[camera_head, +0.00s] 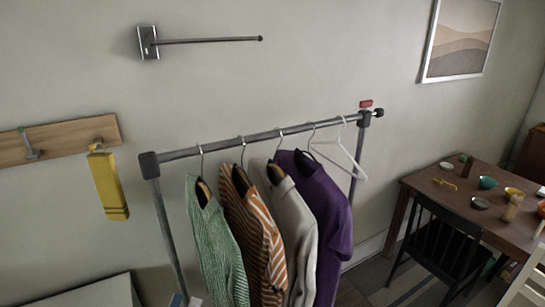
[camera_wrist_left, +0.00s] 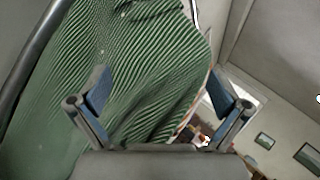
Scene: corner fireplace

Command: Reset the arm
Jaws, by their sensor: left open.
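My left gripper (camera_wrist_left: 158,88) is open, with its two blue-padded fingers spread wide in the left wrist view. A green striped garment (camera_wrist_left: 140,50) fills much of that view beyond the fingers; I cannot tell whether they touch. In the head view, only the tips of my left gripper (camera_head: 186,300) show at the bottom edge, beside the lower left of the green garment (camera_head: 207,240). It hangs leftmost on the clothes rack (camera_head: 255,137). My right gripper is in neither view.
An orange striped garment (camera_head: 252,225), a grey one (camera_head: 292,225), a purple one (camera_head: 325,215) and an empty white hanger (camera_head: 345,155) share the rack. A yellow cloth (camera_head: 108,185) hangs from a wall board (camera_head: 60,140). A wall bar (camera_head: 205,41) is above. A table (camera_head: 425,180) and black chair (camera_head: 435,240) stand right.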

